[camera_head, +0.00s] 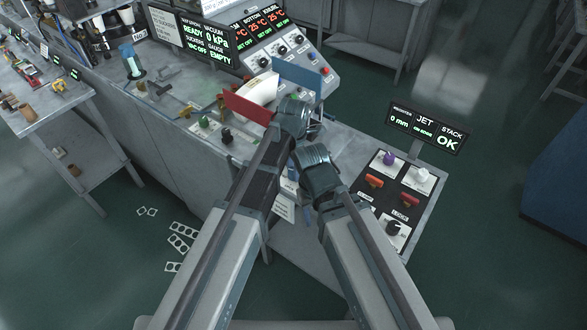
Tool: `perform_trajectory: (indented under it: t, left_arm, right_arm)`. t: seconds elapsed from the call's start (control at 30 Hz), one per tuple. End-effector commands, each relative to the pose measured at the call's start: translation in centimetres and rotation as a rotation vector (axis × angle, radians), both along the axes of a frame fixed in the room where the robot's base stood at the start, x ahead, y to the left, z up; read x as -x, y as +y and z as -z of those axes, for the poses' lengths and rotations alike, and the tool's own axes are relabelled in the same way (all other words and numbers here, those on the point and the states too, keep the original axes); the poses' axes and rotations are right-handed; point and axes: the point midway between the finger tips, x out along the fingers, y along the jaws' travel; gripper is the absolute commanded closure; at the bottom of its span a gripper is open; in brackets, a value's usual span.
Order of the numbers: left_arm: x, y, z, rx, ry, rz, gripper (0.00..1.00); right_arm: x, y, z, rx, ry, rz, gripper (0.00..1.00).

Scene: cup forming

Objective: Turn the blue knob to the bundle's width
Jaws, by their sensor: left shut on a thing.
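A white bundle (261,89) stands on the machine bench between a red plate (246,107) and a blue plate (298,77). Whether the bundle touches the blue plate I cannot tell from here. My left gripper (298,106) is at the near end of the plates, just below the blue one. It is shut on what seems to be the blue knob, which the gripper hides. My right gripper (313,154) is just nearer and to the right, above the bench edge. Its fingertips are hard to make out.
A control panel (280,48) with knobs and displays stands behind. A green knob (205,122) is left of the plates. A side table (55,110) is far left.

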Motion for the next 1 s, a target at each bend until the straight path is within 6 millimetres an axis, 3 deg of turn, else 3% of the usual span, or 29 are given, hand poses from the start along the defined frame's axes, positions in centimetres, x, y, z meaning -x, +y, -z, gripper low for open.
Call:
perform_trajectory:
  t: [0.53,0.57,0.7,1.0]
  left_arm:
    - [0.01,0.02,0.01,-0.001,0.0,-0.019,1.0]
    - [0.01,0.02,0.01,-0.001,0.0,-0.019,0.51]
    - [0.01,0.02,0.01,0.0,0.0,-0.018,0.26]
    - [0.0,0.01,-0.04,0.0,0.0,-0.018,0.26]
  right_arm:
    - [0.0,0.0,0.01,0.0,0.0,0.0,0.5]
    - [0.0,0.0,0.01,0.0,0.0,0.0,0.5]
    - [0.0,0.0,0.01,0.0,0.0,0.0,0.5]
    - [0.0,0.0,-0.04,0.0,0.0,0.0,0.5]
